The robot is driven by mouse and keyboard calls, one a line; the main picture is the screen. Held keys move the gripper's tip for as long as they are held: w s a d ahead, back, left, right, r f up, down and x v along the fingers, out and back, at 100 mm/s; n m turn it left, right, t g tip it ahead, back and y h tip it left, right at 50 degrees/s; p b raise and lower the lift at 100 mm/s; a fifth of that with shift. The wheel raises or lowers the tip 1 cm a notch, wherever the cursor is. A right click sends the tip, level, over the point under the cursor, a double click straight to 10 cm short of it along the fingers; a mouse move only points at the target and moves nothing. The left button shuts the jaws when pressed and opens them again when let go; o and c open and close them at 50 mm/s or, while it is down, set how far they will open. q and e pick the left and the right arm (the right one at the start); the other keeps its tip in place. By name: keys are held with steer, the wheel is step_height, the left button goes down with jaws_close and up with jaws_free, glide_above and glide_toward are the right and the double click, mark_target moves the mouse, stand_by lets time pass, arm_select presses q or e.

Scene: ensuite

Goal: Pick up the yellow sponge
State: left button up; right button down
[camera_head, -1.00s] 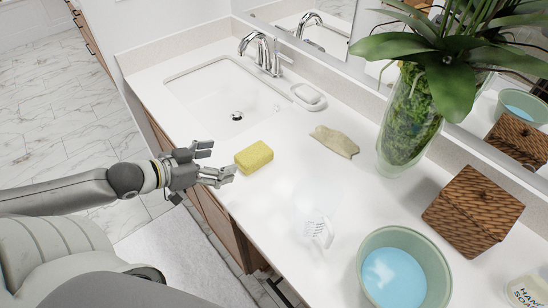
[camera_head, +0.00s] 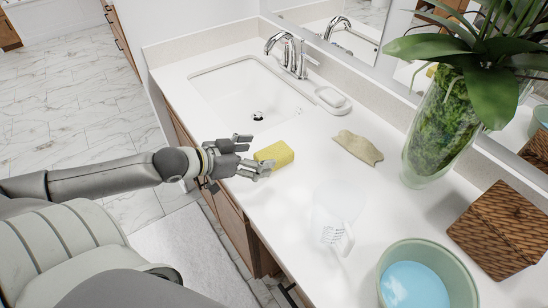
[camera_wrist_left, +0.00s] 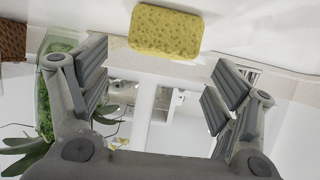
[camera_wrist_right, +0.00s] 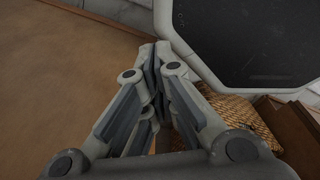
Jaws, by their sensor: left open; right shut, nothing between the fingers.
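The yellow sponge (camera_head: 275,154) lies on the white countertop near its front edge, just in front of the sink. My left gripper (camera_head: 256,155) is open at the sponge's left side, with its fingertips close to it. In the left wrist view the sponge (camera_wrist_left: 165,31) shows between and beyond the two open fingers (camera_wrist_left: 158,85), toward the top of the picture. I cannot tell whether a fingertip touches it. My right gripper (camera_wrist_right: 155,80) is shut and empty in the right wrist view, away from the sponge. It is not in the head view.
The sink (camera_head: 240,97) with its faucet lies behind the sponge.

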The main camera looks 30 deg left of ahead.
mark_target(271, 154)
arm_select(q)
steer(key=shift+b+x, duration=0.35)
steer(key=shift+x, duration=2.2)
steer(key=shift+r, duration=0.1)
steer(key=shift+c, duration=0.5)
steer(key=c, duration=0.8)
